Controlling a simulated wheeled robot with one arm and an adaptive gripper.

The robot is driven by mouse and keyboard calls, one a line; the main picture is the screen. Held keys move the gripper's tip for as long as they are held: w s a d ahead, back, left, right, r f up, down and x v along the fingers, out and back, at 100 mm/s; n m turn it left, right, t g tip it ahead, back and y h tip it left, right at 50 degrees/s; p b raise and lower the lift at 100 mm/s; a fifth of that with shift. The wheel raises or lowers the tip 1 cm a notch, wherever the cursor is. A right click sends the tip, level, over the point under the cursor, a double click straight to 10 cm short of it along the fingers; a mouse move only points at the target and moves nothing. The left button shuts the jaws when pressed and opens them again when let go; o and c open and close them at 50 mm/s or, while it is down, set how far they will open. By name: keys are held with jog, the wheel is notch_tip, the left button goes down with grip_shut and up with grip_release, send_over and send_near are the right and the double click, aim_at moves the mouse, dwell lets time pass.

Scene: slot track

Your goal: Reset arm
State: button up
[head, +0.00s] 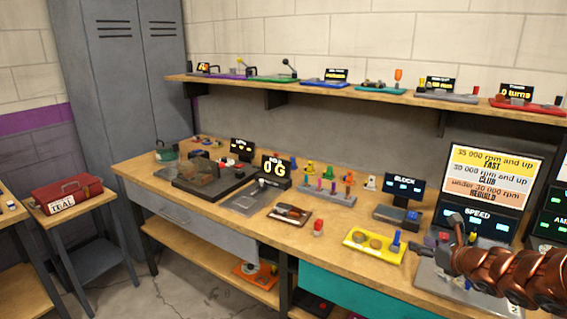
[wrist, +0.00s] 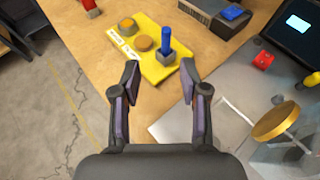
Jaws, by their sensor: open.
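My gripper (wrist: 160,88) is open and empty in the wrist view, its two dark fingers spread over the front edge of the wooden workbench (wrist: 80,48). Just beyond the fingertips lies a yellow tray (wrist: 158,73) with two round brown pieces and an upright blue peg (wrist: 167,44). In the head view my copper-coloured arm reaches in from the right edge, and the yellow tray (head: 360,252) lies to its left. The gripper's fingers cannot be made out clearly in the head view.
A grey plate (wrist: 225,115) with a red block (wrist: 263,60) and a round brass-coloured disc (wrist: 276,124) is close on the right. A speed display (head: 477,225) stands behind my arm. A shelf (head: 350,92) with small devices runs above the bench. Open floor (wrist: 40,110) lies at left.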

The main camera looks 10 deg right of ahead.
jog(key=a+r+n+g+y, duration=0.15)
jog(key=a+n, duration=0.25)
jog(key=a, duration=0.5)
jog(key=a+r+n+g+y, duration=0.1)
jog(key=a+r+n+y, duration=0.2)
jog(key=a+n, duration=0.35)
jog(key=s+a+n+g+y+p, duration=0.1)
jog(key=s+a+n+g, duration=0.25)
jog(key=s+a, duration=0.4)
jog(key=s+a+n+g+y, duration=0.15)
jog(key=s+a+n, duration=0.3)
jog(key=a, duration=0.65)
jog(key=s+a+f+n+g+h+p, duration=0.1)
jog(key=s+n+g+h, duration=0.15)
jog(key=s+n, duration=0.35)
jog(key=s+a+n+g+h, duration=0.1)
jog(key=s+a+n+g, duration=0.2)
jog(key=s, duration=0.5)
jog(key=s+d+n+g+h, duration=0.2)
jog(key=s+d+n+h, duration=0.3)
jog(key=s+d, duration=0.4)
jog(key=shift+s+f+n+p, duration=0.3)
jog(key=shift+s+n+p, duration=0.05)
jog(key=shift+s+n, duration=0.45)
jog(key=shift+h, duration=0.25)
